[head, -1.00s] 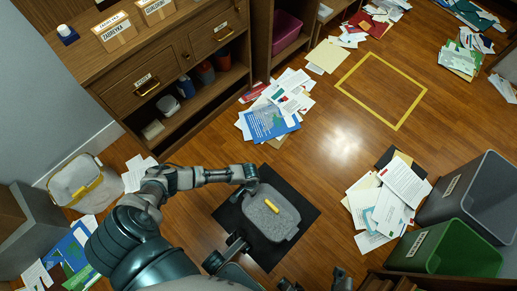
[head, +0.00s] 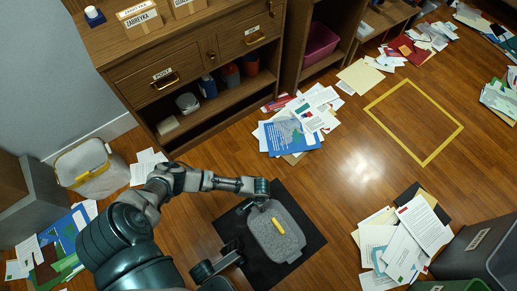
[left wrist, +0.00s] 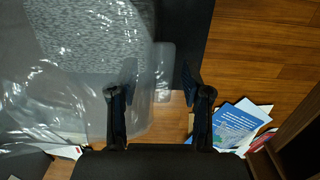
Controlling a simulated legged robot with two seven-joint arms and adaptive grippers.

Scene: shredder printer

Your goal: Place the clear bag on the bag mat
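The clear bag (head: 276,229) with grey shredded contents and a yellow handle-like strip sits on the black mat (head: 312,238) on the floor in the head view. My left gripper (head: 262,190) is at the bag's upper edge, low over the mat. In the left wrist view the clear bag (left wrist: 60,90) fills the left side. The fingers of my left gripper (left wrist: 160,95) are wide apart. A transparent edge of the bag reaches between them, and neither finger closes on it.
A wooden cabinet (head: 205,118) stands behind, with loose papers (head: 293,135) before it. A bin with a yellow handle (head: 95,180) is at left. Papers (head: 405,245) and grey and green bins (head: 480,250) are at right. A yellow floor square (head: 421,164) is empty.

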